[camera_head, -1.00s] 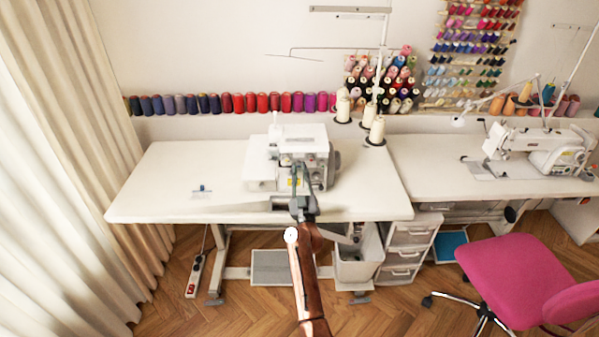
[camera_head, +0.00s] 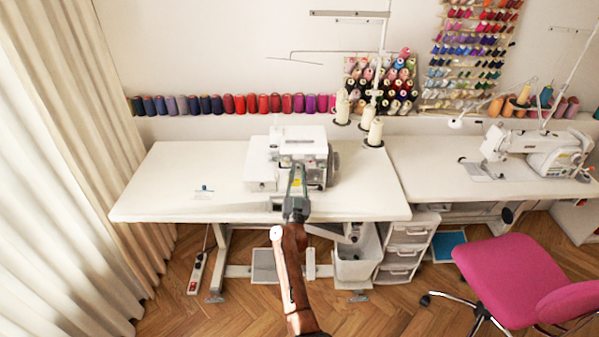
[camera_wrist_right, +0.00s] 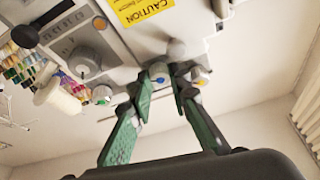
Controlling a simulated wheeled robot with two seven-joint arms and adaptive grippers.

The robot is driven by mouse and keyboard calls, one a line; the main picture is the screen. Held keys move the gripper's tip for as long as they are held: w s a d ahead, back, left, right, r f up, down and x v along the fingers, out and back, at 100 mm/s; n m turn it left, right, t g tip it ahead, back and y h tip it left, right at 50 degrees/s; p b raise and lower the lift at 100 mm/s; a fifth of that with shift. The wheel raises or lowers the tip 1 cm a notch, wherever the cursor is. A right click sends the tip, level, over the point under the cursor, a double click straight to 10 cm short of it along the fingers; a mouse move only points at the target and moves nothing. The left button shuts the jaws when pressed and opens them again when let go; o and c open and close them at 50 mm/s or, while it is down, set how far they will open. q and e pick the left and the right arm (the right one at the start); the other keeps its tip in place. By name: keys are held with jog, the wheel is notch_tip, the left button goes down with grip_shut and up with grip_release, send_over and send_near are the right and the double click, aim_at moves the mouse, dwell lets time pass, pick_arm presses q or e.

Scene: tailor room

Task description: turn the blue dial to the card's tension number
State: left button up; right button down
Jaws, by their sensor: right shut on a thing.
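The white serger (camera_head: 300,158) stands on the table, and its front panel fills the upper part of the right wrist view. The blue dial (camera_wrist_right: 160,73) shows a blue-marked face at the panel's lower edge. My right gripper (camera_head: 297,170) reaches the serger's front. In the wrist view its green fingers (camera_wrist_right: 165,85) are on either side of the blue dial, shut on it. The dial's number cannot be read. A small pale card with a blue piece (camera_head: 203,189) lies on the table at left; its number is too small to read. My left gripper is out of view.
Cream thread cones (camera_head: 375,130) stand right of the serger. The left tabletop (camera_head: 165,185) is mostly clear. A pink chair (camera_head: 515,260) stands at right.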

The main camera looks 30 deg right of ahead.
jog(key=shift+r+m+g+h, duration=0.1)
jog(key=shift+m+g+h, duration=0.2)
jog(key=shift+m, duration=0.4)
jog(key=c, duration=2.1)
grip_release()
jog(key=shift+a, duration=0.1)
jog(key=v, duration=0.7)
jog(key=shift+s+a, duration=0.1)
jog(key=shift+a, duration=0.1)
